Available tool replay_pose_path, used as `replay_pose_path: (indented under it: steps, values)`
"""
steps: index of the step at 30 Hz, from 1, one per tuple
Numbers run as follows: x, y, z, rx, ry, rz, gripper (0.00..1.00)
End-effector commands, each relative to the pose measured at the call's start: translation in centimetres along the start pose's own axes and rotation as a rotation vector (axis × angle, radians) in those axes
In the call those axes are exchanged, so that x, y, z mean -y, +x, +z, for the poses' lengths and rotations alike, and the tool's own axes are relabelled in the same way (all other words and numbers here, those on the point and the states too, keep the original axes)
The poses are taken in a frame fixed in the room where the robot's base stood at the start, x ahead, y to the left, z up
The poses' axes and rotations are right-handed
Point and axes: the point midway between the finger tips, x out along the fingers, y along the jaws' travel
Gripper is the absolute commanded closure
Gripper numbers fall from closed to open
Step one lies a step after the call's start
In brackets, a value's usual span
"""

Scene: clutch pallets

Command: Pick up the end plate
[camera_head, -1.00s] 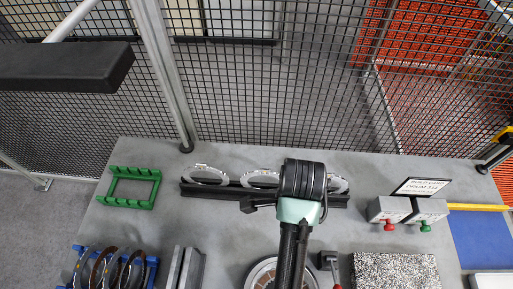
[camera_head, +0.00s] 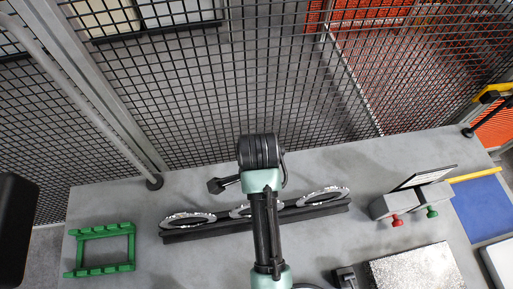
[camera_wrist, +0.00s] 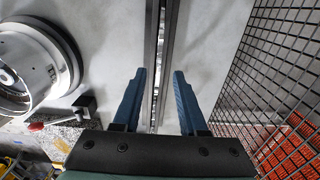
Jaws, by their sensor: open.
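Several silver toothed rings show in the head view: a left ring (camera_head: 188,217), a middle ring partly behind my arm, and a right ring (camera_head: 323,195). They sit in a long black rack (camera_head: 200,234). I cannot tell which one is the end plate. In the wrist view my gripper (camera_wrist: 160,73) is open, its two blue fingers apart on either side of the rack's dark rails (camera_wrist: 166,30). A thin silver edge shows in the slot between the rails. Nothing is clearly held. The fingertips are hidden in the head view.
A green rack (camera_head: 103,232) lies to the left. A control box (camera_head: 405,202) with red and green knobs and a speckled pad (camera_head: 420,270) are to the right. A round metal drum (camera_wrist: 35,65) shows left in the wrist view. Mesh fence (camera_head: 240,80) runs behind the table.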

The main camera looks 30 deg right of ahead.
Motion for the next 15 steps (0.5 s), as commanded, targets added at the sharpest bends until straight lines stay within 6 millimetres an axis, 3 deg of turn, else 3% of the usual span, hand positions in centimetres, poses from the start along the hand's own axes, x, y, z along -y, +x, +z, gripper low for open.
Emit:
replay_pose_path:
  steps: [10, 15]
  values:
    - [-0.2, 2.7, 0.1, 0.001, 0.0, 0.004, 0.58]
    - [-0.6, 5.0, 0.2, 0.001, -0.001, 0.005, 0.58]
